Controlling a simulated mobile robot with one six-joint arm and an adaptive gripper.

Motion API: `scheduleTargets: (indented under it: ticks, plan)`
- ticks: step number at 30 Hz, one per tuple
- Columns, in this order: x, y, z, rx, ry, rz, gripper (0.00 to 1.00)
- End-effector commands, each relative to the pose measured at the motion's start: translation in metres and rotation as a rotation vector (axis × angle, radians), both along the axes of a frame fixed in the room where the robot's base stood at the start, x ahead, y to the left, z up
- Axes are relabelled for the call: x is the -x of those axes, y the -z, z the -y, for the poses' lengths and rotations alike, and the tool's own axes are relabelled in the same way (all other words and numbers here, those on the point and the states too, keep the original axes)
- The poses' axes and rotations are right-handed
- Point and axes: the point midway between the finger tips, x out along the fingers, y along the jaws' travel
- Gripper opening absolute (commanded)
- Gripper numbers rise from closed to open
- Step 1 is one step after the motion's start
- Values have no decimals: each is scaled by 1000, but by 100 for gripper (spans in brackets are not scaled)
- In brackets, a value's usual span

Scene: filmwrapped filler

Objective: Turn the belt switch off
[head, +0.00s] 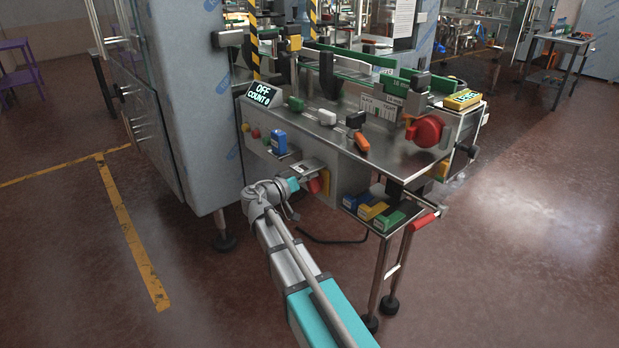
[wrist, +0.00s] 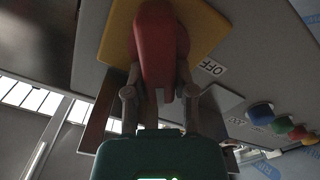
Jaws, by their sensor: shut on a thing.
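The belt switch is a red handle (wrist: 158,40) on a yellow plate (wrist: 116,42), fixed to the grey machine panel. A white OFF label (wrist: 211,67) is beside the plate, to the right in the wrist view. My gripper (wrist: 158,82) is shut on the red handle, one finger at each side. In the head view the red handle (head: 314,186) is small and partly hidden by my gripper (head: 304,184), at the front of the machine. Any ON label is not visible. The display (head: 261,94) reads OFF, COUNT 0.
Coloured buttons (wrist: 283,124) are on the panel near the switch. A low shelf (head: 384,229) with coloured boxes sticks out at the right. The floor (head: 200,290) in front is clear.

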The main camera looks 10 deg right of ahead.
Motion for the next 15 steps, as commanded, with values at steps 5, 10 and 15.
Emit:
scheduleTargets:
  ticks: [5, 10, 15]
  plan:
    - [-4, 3, -2, 76, -1, -149, 0]
    - [-5, 5, -2, 149, -2, -292, 0]
    - [-7, 7, -3, 222, -2, -436, 0]
